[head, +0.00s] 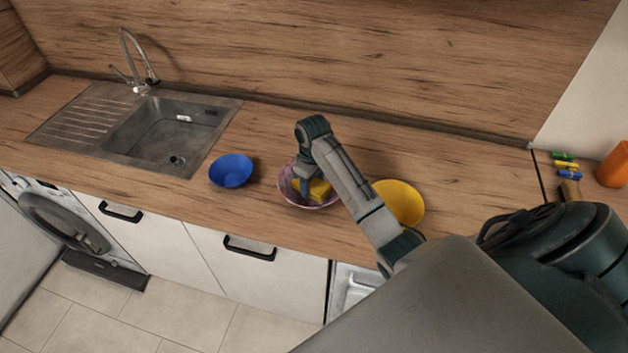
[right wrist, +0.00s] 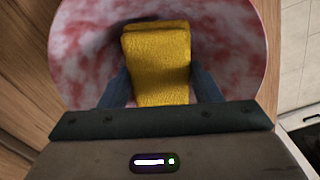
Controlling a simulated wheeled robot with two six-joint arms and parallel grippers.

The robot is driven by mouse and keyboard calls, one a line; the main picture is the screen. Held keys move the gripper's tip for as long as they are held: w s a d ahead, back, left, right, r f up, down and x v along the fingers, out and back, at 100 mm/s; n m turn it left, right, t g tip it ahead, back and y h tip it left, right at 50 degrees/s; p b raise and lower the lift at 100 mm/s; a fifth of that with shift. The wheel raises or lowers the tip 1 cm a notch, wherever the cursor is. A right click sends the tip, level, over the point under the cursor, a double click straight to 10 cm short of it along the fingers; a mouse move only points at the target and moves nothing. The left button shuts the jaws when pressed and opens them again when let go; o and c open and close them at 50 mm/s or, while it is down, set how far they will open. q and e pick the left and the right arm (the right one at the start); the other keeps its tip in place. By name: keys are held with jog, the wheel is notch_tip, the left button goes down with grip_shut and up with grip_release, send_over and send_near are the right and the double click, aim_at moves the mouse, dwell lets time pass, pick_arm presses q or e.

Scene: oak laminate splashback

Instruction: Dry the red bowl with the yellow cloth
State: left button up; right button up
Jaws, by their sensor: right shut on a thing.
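The red bowl (head: 287,187) is marbled red and white and stands on the counter between a blue bowl and a yellow bowl. In the right wrist view the red bowl (right wrist: 85,45) fills most of the upper picture. The yellow cloth (head: 319,188) is a folded block inside the bowl's outline; it also shows in the right wrist view (right wrist: 158,60). My right gripper (head: 312,187) is shut on the cloth, with a finger on each side of it. I cannot tell whether the cloth touches the bowl. My left gripper is not in view.
The blue bowl (head: 231,171) stands left of the red one, and the yellow bowl (head: 405,203) stands close on the right, partly behind my arm. A sink (head: 165,130) with a tap is at the left. Small coloured items (head: 567,166) and an orange container (head: 614,166) are at far right.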

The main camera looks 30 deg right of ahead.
jog(key=shift+s+a, duration=0.3)
jog(key=shift+a, duration=0.3)
jog(key=shift+f, duration=0.1)
jog(key=shift+d, duration=0.1)
jog(key=shift+w+d, duration=0.45)
jog(key=shift+d, duration=0.4)
jog(key=shift+s+a, duration=0.25)
jog(key=shift+a, duration=0.25)
jog(key=shift+s+a, duration=0.2)
jog(key=shift+a, duration=0.25)
jog(key=shift+d, duration=0.1)
